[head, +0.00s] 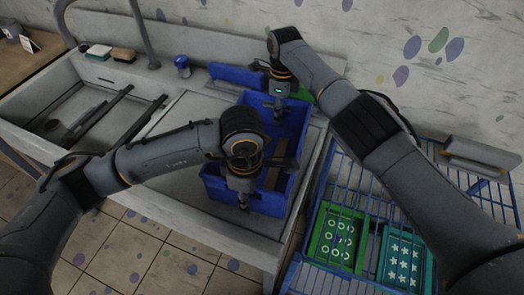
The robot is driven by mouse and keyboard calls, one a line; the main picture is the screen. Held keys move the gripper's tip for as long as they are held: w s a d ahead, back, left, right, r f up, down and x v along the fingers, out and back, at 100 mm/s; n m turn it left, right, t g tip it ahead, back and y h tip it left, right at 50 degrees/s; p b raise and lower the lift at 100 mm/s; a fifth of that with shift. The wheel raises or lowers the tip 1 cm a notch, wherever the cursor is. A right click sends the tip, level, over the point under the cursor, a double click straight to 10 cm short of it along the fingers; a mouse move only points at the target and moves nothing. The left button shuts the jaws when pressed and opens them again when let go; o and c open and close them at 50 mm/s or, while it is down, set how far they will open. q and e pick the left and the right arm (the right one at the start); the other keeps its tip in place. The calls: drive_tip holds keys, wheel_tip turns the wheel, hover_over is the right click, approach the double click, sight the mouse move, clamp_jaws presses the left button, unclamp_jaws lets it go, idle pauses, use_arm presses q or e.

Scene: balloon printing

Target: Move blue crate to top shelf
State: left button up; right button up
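The blue crate (268,205) stands on the right part of the grey sink counter and has brownish pieces inside. My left gripper (243,204) points down at the near-left side of the crate, overlapping its rim in the head view. My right gripper (278,113) points down at the crate's far side, by the far rim. I cannot tell whether either gripper's fingers are closed on the rim; the fingertips are small and dark. A blue wire rack (372,190) stands right of the counter, partly hidden by my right arm.
On the rack lie a green tray with white rings (317,240) and a green tray with white stars (400,279). Behind the crate are a blue panel (236,74) and a green item (304,93).

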use_arm(q)
clamp_jaws()
use_arm(e)
clamp_jaws()
use_arm(q)
drive_tip(key=shift+r, duration=0.1)
use_arm(e)
drive_tip(key=shift+r, duration=0.15)
